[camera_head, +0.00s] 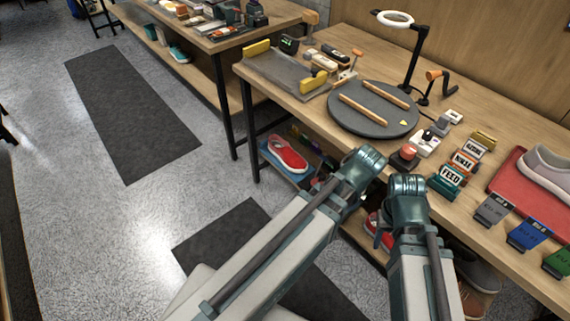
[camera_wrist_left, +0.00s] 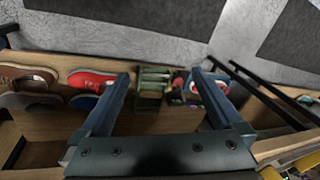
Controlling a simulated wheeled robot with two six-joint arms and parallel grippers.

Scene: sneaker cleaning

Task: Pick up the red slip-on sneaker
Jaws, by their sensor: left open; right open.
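A red slip-on sneaker (camera_head: 287,153) with a white sole lies on a blue tray (camera_head: 273,165) on the lower shelf, left of my arms in the head view. In the left wrist view a red shoe (camera_wrist_left: 207,87) on blue shows by the right-hand finger, which covers part of it. My left gripper (camera_wrist_left: 158,77) is open and empty, its fingers spread above the shelf. It is hardly visible in the head view. My right gripper (camera_head: 382,229) is open, low beside the bench edge and mostly hidden by its wrist. A second red shoe (camera_wrist_left: 92,78) stands farther left in the wrist view.
Small items (camera_wrist_left: 152,86) lie between the two red shoes on the shelf. A brown shoe (camera_wrist_left: 28,74) stands at the far left there. The bench top above carries a round dark turntable (camera_head: 345,119), label blocks and a ring lamp (camera_head: 396,19). The floor left of the bench is clear.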

